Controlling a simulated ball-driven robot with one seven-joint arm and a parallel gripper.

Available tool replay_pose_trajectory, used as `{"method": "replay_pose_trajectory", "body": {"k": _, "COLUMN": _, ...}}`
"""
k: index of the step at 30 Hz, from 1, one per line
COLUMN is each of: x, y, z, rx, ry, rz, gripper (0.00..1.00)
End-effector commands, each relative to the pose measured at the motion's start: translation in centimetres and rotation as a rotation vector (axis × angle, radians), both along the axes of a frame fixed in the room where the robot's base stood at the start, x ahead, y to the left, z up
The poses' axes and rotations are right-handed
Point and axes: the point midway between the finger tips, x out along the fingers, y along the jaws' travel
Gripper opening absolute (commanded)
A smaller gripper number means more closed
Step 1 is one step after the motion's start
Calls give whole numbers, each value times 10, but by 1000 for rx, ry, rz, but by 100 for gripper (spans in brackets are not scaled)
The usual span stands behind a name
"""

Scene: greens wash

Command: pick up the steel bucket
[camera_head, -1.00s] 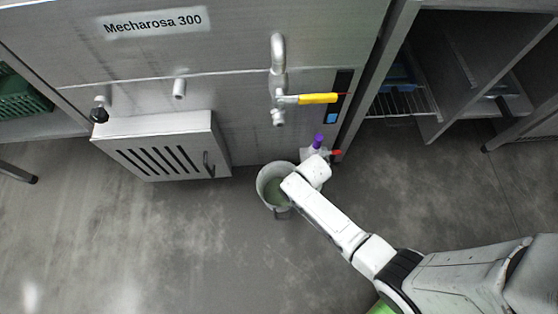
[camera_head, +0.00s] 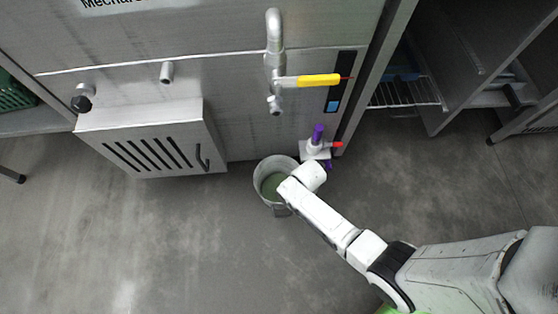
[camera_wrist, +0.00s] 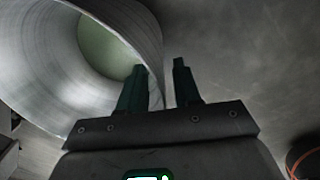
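The steel bucket (camera_head: 262,187) stands on the floor in front of the steel machine, with a greenish inside bottom. In the wrist view the bucket (camera_wrist: 40,60) fills the upper left, its mouth facing the camera. My gripper (camera_wrist: 159,72) is at its rim. The left finger is over the inside of the bucket and the right finger is outside, with the wall between them. The fingers are apart, with a gap showing beside the wall. In the head view my wrist covers the bucket's right edge and hides the fingers.
A white bottle-like item (camera_head: 314,150) with purple and red parts stands just behind my wrist, by the machine (camera_head: 240,100). A tap with a yellow handle (camera_head: 318,81) juts out above. A slotted box (camera_head: 155,150) is at left. The floor in front is clear.

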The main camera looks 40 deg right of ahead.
Motion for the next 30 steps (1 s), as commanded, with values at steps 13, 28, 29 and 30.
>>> {"method": "replay_pose_trajectory", "body": {"k": 13, "x": 0, "y": 0, "z": 0, "rx": 0, "ry": 1, "rz": 0, "gripper": 0}}
{"method": "replay_pose_trajectory", "body": {"k": 28, "x": 0, "y": 0, "z": 0, "rx": 0, "ry": 1, "rz": 0, "gripper": 0}}
{"method": "replay_pose_trajectory", "body": {"k": 29, "x": 0, "y": 0, "z": 0, "rx": 0, "ry": 1, "rz": 0, "gripper": 0}}
{"method": "replay_pose_trajectory", "body": {"k": 30, "x": 0, "y": 0, "z": 0, "rx": 0, "ry": 1, "rz": 0, "gripper": 0}}
